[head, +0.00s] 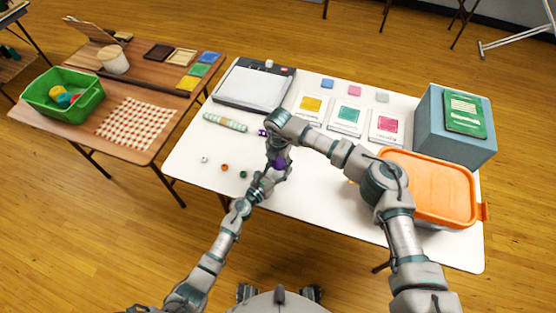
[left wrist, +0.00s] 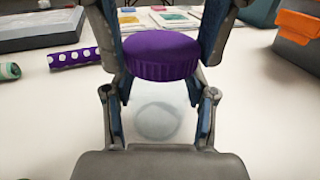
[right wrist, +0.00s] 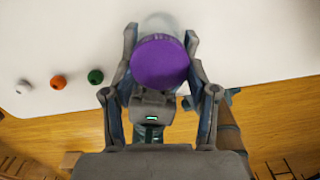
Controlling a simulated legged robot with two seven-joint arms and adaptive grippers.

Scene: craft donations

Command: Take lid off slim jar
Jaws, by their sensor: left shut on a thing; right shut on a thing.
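The slim jar has a round purple lid (left wrist: 160,55) and a clear body (left wrist: 158,110), upright over the white table. My left gripper (left wrist: 160,120) is shut on the clear body from the near side. My right gripper (right wrist: 160,50) comes from above and is shut on the purple lid, which also shows in the right wrist view (right wrist: 160,62). The lid sits directly over the body; I cannot tell whether there is a gap between them. In the head view the lid (head: 280,164) is small and the arms hide most of the jar.
White, orange and green beads (right wrist: 58,81) lie left of the jar. A dotted purple roll (left wrist: 75,59) and a green patterned roll (head: 225,121) lie behind. An orange-lidded container (head: 430,185) and a blue box (head: 430,115) stand right. The front left tabletop is mostly clear.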

